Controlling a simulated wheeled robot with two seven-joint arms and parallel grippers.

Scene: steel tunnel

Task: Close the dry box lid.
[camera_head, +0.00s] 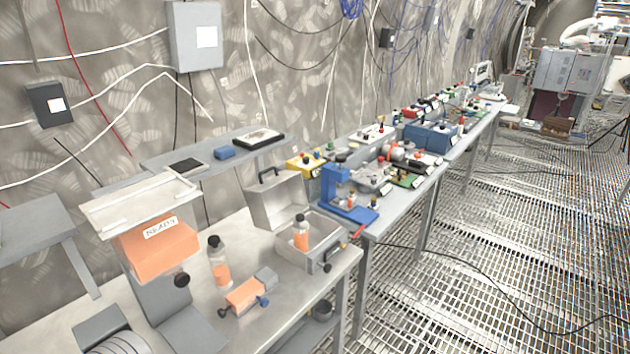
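The dry box (327,231) is a grey metal box near the right end of the nearest steel bench. Its lid (277,201) stands open, raised at the back left side of the box, with a dark handle on top. A bottle with an orange lower part and a dark cap (300,234) stands inside the box. Dark fittings show on the front of the box; I cannot tell exactly what they are. Neither of my grippers shows in this view.
A clear bottle with orange contents (219,262) and a small orange device (245,293) are left of the box. A blue stand (345,195) is close behind on the adjoining bench. Grated floor (460,280) lies open at right.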

